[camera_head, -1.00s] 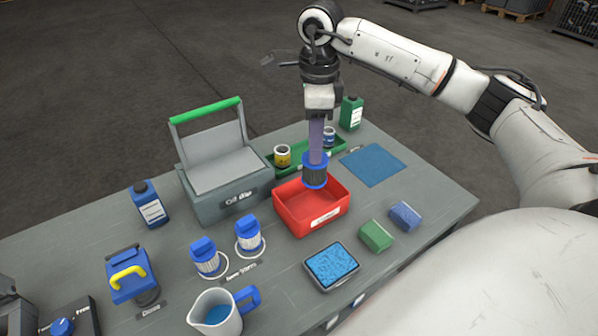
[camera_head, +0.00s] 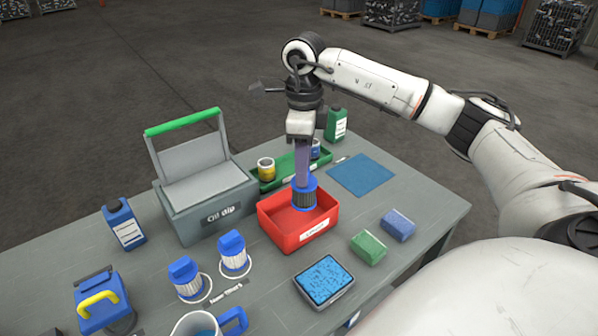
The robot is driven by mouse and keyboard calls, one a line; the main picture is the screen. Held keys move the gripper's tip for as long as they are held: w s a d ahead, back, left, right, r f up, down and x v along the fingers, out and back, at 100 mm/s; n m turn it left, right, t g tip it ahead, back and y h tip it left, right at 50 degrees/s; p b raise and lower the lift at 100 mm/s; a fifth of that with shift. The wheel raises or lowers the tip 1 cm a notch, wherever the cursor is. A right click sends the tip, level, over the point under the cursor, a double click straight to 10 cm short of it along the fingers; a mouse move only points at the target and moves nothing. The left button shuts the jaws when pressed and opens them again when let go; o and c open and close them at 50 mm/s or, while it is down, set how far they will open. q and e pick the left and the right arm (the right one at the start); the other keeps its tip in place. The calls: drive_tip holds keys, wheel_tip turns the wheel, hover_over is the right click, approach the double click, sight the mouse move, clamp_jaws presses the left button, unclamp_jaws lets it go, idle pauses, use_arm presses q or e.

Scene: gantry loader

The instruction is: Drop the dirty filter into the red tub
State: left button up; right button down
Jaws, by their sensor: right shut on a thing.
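My right gripper (camera_head: 303,175) comes down from above and is shut on a dark ribbed filter with blue ends (camera_head: 304,195). The filter hangs upright over the red tub (camera_head: 313,236), and its lower end appears within the tub's opening. Whether it touches the tub floor I cannot tell. The red tub stands on the grey table with a white label on its front wall. My left gripper is not in view.
The grey oil dip box (camera_head: 208,214), its lid open, stands left of the tub. A green tray (camera_head: 284,172) with small cans is behind it. Two white-and-blue filters (camera_head: 234,254) stand front left. Green (camera_head: 368,248) and blue (camera_head: 398,224) sponges lie at right.

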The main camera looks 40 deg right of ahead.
drive_tip(key=c, duration=1.3)
unclamp_jaws()
drive_tip(key=shift+o, duration=0.9)
drive_tip(key=shift+r, duration=0.1)
wheel_tip(320, 180, up, 10)
drive_tip(key=shift+r+p, duration=0.15)
drive_tip(key=shift+p, duration=0.3)
